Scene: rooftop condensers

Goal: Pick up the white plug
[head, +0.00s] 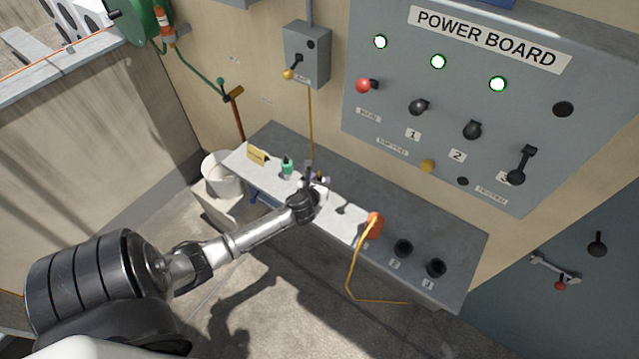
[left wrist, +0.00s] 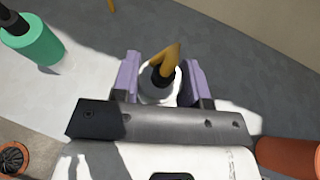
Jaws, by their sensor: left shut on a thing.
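The white plug (left wrist: 152,94), with a dark centre and a yellow cable at its top, sits between the two purple fingers of my left gripper (left wrist: 160,82) in the left wrist view. The fingers are shut on it from both sides. In the head view my left gripper (head: 318,180) is over the middle of the grey bench (head: 440,237) and mostly hides the plug. Whether the plug touches the bench top is hard to tell. My right gripper is not in view.
A green plug (head: 287,168) stands left of the gripper; an orange plug (head: 374,224) with an orange cable is to the right, beside two black sockets (head: 403,248). The power board (head: 450,120) and a switch box (head: 307,55) are on the wall behind. A white bucket (head: 222,174) stands left.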

